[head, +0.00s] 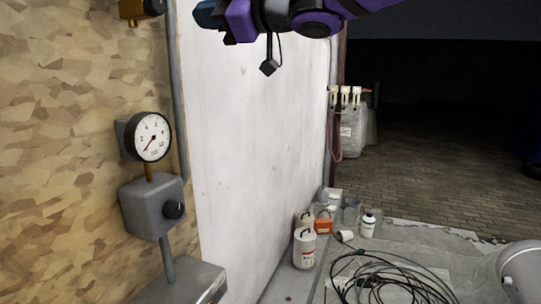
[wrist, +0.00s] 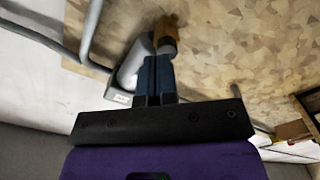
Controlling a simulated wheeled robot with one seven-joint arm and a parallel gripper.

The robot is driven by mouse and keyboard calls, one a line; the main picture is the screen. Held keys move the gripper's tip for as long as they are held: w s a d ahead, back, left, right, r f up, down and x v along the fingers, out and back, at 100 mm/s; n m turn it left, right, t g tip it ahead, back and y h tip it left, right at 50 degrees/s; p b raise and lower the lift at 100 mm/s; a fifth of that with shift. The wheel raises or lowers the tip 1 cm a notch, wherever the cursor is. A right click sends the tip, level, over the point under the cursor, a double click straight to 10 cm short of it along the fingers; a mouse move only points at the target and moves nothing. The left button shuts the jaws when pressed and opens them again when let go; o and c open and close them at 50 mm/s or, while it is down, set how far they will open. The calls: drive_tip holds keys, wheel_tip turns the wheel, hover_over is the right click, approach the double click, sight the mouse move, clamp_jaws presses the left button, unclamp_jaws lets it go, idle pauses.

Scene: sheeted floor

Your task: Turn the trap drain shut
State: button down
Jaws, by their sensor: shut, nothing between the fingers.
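In the head view a brass fitting with a dark end (head: 142,8) is cut off by the top edge, on the chipboard wall. A brass piece (wrist: 166,32) also shows in the wrist view, just beyond my fingertips. A grey cylindrical body (wrist: 133,66) lies beside it. A grey box (head: 150,205) with a black knob (head: 174,210) sits below a gauge. No label tells which part is the trap drain. My gripper (head: 203,14) is at the top of the head view, right of the brass fitting. Its blue fingers (wrist: 155,62) are shut and empty; contact with the brass cannot be told.
A round gauge (head: 152,137) stands out from the chipboard wall. A grey pipe (head: 176,90) runs up beside the white panel (head: 255,130). Bottles (head: 304,246), an orange box (head: 323,225) and coiled black cable (head: 385,278) lie on the sheeted floor.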

drive_tip(key=n, duration=0.3)
drive_tip(key=shift+s+d, duration=0.1)
drive_tip(key=shift+s, duration=0.15)
drive_tip(key=x, duration=0.6)
drive_tip(key=shift+r, duration=0.15)
drive_tip(key=shift+s+r, duration=0.1)
drive_tip(key=shift+r, duration=0.05)
idle(0.6)
drive_tip(key=shift+w+r, duration=0.3)
drive_tip(key=shift+r, duration=0.2)
idle(0.6)
drive_tip(key=shift+w, duration=0.25)
drive_tip(key=shift+w+f+v, duration=0.1)
drive_tip(key=shift+f+v, duration=0.05)
drive_tip(key=shift+v, duration=1.2)
drive_tip(key=shift+w+f+v, duration=0.15)
drive_tip(key=shift+v, duration=1.25)
